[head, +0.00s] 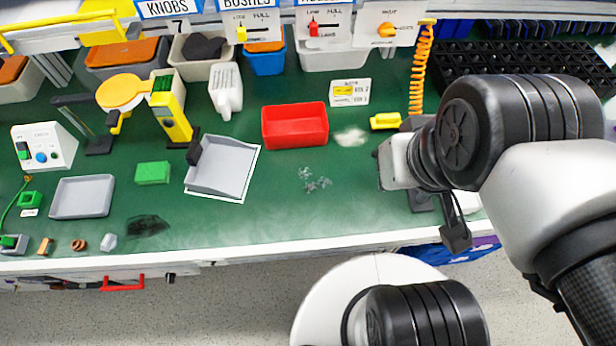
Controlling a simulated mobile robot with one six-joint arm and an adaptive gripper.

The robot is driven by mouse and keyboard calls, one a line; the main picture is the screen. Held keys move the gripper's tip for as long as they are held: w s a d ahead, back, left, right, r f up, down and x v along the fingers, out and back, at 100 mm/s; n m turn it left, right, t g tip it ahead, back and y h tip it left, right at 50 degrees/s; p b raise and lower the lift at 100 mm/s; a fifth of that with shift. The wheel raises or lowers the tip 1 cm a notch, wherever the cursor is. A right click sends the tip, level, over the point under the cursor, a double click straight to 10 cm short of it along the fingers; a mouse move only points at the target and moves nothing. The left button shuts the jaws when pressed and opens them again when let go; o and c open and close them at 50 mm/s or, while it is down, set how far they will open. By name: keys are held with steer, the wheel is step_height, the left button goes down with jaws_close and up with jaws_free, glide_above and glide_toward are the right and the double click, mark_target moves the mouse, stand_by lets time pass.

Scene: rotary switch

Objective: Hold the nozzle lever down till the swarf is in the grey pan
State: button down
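Swarf (315,182) lies as a small loose patch of grey bits on the green bench top. The grey pan (222,165), with a black handle at its left, sits to the left of the swarf, apart from it. An orange coiled hose (420,70) hangs down at the right toward a small yellow piece (385,121), which may be the nozzle; I cannot make out its lever. My gripper is mostly hidden by my wrist; a black part (455,235), possibly a finger, shows near the bench's front edge. I cannot see whether it holds anything.
A red tray (295,125) stands behind the swarf, with a pale patch (350,137) beside it. A green block (152,173) and a shallow grey tray (82,197) lie farther left. A black grid rack (520,68) is at the back right. Bench between pan and swarf is clear.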

steer(key=shift+f+b, duration=0.5)
steer(key=shift+f, duration=0.15)
stand_by(1.4)
steer(key=shift+r, duration=0.15)
stand_by(0.4)
step_height(320, 180, up, 8)
steer(key=p, duration=0.6)
stand_by(0.3)
steer(key=shift+f, duration=0.7)
